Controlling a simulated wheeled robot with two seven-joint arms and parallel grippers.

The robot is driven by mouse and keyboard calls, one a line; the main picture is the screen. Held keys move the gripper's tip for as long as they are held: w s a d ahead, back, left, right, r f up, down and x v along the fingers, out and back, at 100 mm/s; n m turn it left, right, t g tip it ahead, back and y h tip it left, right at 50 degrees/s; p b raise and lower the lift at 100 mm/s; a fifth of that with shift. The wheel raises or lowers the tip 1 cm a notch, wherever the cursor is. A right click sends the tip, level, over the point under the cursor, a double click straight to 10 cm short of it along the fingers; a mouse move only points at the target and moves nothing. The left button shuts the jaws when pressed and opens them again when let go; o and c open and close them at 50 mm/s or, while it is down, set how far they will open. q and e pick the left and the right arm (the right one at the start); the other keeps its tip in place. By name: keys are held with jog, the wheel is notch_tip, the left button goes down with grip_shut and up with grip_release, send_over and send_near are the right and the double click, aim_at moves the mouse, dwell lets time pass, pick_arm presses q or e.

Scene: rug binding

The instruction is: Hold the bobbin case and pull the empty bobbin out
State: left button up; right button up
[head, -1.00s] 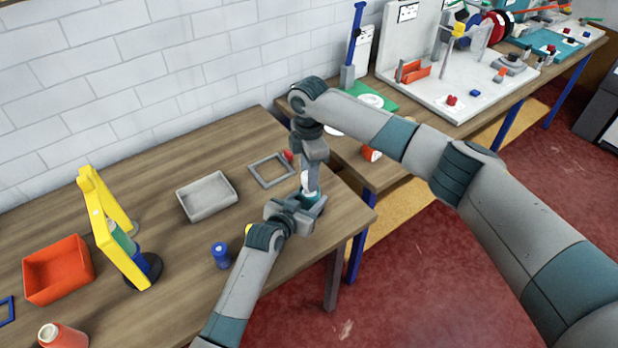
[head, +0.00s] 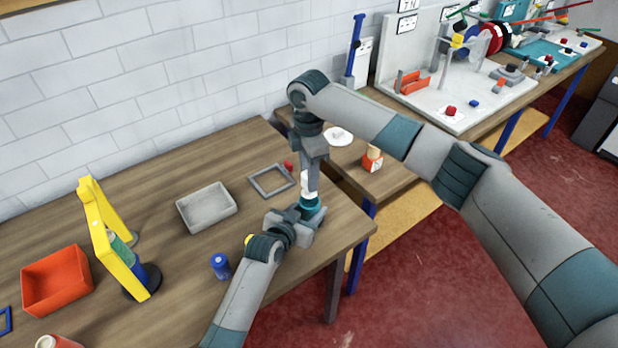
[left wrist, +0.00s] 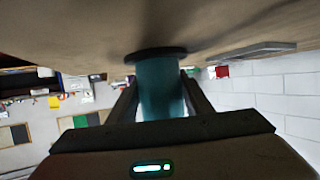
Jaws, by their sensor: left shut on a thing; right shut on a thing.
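The teal bobbin case (head: 310,206) stands upright near the wooden table's right corner. My left gripper (head: 304,214) is shut around it from the front. In the left wrist view the teal case (left wrist: 160,88) sits between the two fingers, with a dark flange at its end against the table. The white bobbin (head: 308,190) is directly above the case, in line with it. My right gripper (head: 309,178) comes down from above and is shut on the bobbin. The fingers partly hide the bobbin, and I cannot tell how much of it is inside the case.
A grey frame (head: 256,183) and a small red object (head: 288,165) lie behind the grippers. A grey tray (head: 207,223), blue spool (head: 220,266), yellow stand (head: 103,245) and orange bin (head: 57,303) are to the left. The table's right edge is close by.

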jog(key=shift+r, duration=1.2)
pick_arm(q)
jog(key=o, duration=1.3)
jog(key=v, duration=1.2)
jog(key=shift+f, duration=0.15)
pick_arm(e)
jog(key=shift+s+f, duration=0.1)
